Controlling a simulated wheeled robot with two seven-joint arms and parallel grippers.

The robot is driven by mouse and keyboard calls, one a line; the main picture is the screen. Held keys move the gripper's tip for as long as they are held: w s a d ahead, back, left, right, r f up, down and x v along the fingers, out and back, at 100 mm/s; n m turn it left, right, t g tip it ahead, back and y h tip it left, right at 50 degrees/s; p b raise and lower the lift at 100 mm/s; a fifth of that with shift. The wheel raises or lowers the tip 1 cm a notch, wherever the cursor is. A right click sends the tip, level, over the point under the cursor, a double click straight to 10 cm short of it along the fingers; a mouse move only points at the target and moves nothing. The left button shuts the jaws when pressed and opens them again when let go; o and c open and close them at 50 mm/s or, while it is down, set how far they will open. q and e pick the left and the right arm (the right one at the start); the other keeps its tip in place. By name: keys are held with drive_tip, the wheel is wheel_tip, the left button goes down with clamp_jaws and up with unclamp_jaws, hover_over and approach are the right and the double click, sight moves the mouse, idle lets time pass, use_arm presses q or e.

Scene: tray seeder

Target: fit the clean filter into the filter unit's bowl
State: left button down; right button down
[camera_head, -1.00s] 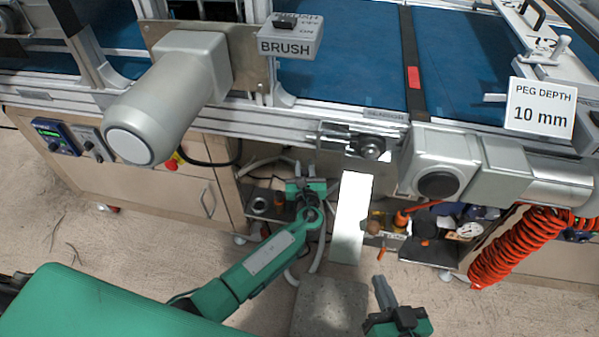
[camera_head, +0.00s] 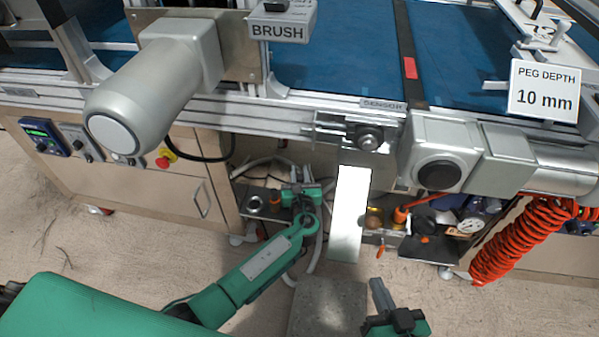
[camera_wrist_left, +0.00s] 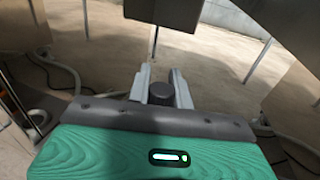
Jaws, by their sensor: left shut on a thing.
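My left gripper (camera_head: 305,190) is low in front of the open bay under the conveyor, by a small dark shelf. In the left wrist view its two fingers (camera_wrist_left: 160,85) are shut on a dark, round-ended thing (camera_wrist_left: 160,94), of which little shows; I cannot tell for sure that it is the clean filter. A brass-coloured part (camera_head: 373,218) sits in the bay right of a white panel, with orange fittings beside it. I cannot tell whether this is the filter unit or make out its bowl. My right gripper (camera_head: 382,300) is at the bottom, its opening unclear.
The white panel (camera_head: 349,215) hangs between my left gripper and the brass part. A dark ring (camera_head: 254,205) and an orange piece (camera_head: 275,198) are on the shelf. A pressure gauge (camera_head: 470,225) and a coiled orange hose (camera_head: 510,240) are at the right. A grey block (camera_head: 327,308) stands below.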

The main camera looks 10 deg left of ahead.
use_arm(q)
wheel_tip(320, 180, down, 5)
drive_tip(key=b, duration=0.3)
drive_tip(key=shift+f+b, duration=0.15)
drive_tip(key=shift+b, duration=0.2)
idle(0.4)
idle(0.4)
drive_tip(key=c, duration=1.5)
unclamp_jaws()
drive_tip(key=o, duration=0.6)
drive_tip(key=shift+s, duration=0.1)
